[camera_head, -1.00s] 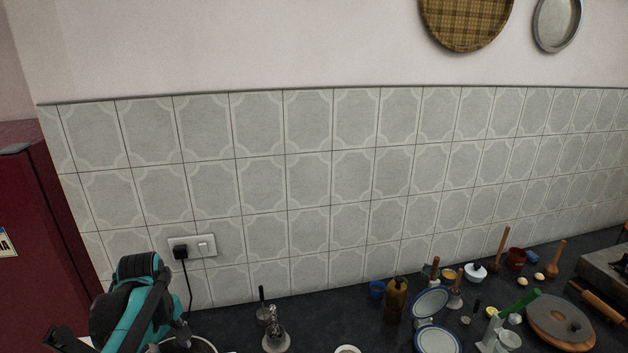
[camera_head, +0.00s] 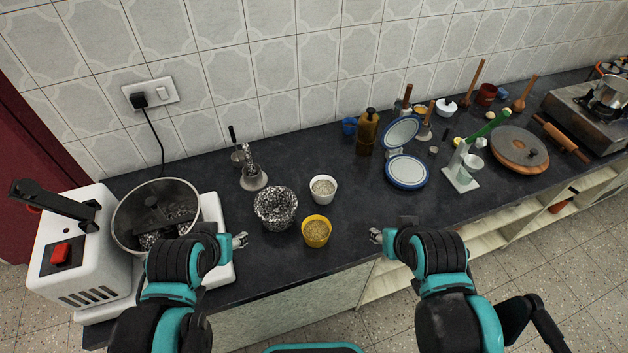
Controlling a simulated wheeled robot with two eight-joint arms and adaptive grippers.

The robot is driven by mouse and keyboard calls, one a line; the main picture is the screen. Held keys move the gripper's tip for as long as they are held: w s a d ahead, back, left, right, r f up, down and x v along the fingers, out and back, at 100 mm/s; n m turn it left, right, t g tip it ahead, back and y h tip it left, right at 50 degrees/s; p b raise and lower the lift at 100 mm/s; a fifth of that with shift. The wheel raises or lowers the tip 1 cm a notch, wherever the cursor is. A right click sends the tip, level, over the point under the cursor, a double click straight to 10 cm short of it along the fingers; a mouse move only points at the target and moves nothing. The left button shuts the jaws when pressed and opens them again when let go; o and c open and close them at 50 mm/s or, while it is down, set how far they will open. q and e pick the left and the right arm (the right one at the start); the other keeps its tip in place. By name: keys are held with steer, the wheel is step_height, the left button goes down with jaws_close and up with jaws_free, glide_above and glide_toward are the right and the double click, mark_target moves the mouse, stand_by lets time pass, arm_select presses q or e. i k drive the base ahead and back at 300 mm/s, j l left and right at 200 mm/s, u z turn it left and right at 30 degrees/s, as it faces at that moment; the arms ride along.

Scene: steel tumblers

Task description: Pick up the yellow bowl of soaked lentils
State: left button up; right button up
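The yellow bowl (camera_head: 316,232) stands upright near the front edge of the dark counter, filled with small brownish-yellow grains. My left gripper (camera_head: 241,241) is at the counter's front, left of the yellow bowl and apart from it. My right gripper (camera_head: 377,235) is to the right of the bowl, also apart from it, near the counter's front edge. Both grippers look empty, but their fingers are too small to tell how far they are open.
A speckled bowl (camera_head: 275,207) and a white bowl (camera_head: 323,189) stand close behind the yellow bowl. A white wet grinder (camera_head: 83,258) is at left. Blue-rimmed plates (camera_head: 407,172) and a brown bottle (camera_head: 367,132) are further right. Counter right of the yellow bowl is clear.

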mark_target(316, 229)
steer(key=u, duration=1.35)
steer(key=z, duration=1.45)
steer(key=k+j+z, duration=0.2)
steer(key=j+z, duration=0.2)
steer(key=k+j+z, duration=0.4)
steer(key=j, duration=0.15)
steer(key=k+j+z, duration=0.25)
steer(key=z, duration=0.15)
steer(key=i, duration=0.2)
